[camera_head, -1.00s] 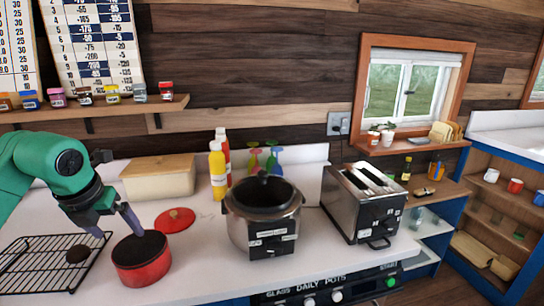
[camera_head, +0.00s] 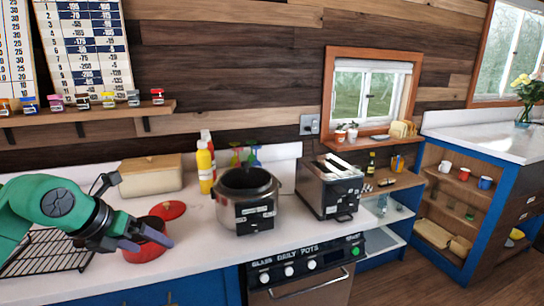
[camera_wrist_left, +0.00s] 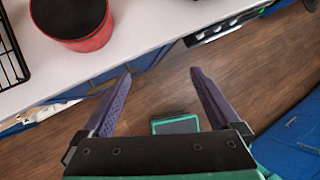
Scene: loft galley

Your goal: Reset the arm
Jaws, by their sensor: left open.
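My left gripper (camera_head: 146,238) is in the head view at the lower left, in front of the red pot. In the left wrist view its two purple fingers (camera_wrist_left: 162,88) are spread apart with nothing between them. Beyond them there is wooden floor and the counter's front edge. My right gripper is not in view. The red pot (camera_head: 138,256) stands on the white counter, partly hidden by my left gripper. It also shows at the top left of the left wrist view (camera_wrist_left: 92,40), apart from the fingers.
A black wire rack (camera_head: 30,262) lies on the counter at left, partly behind my arm. Spice jars line the wall shelf (camera_head: 90,114). Floor in front of the counter looks clear.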

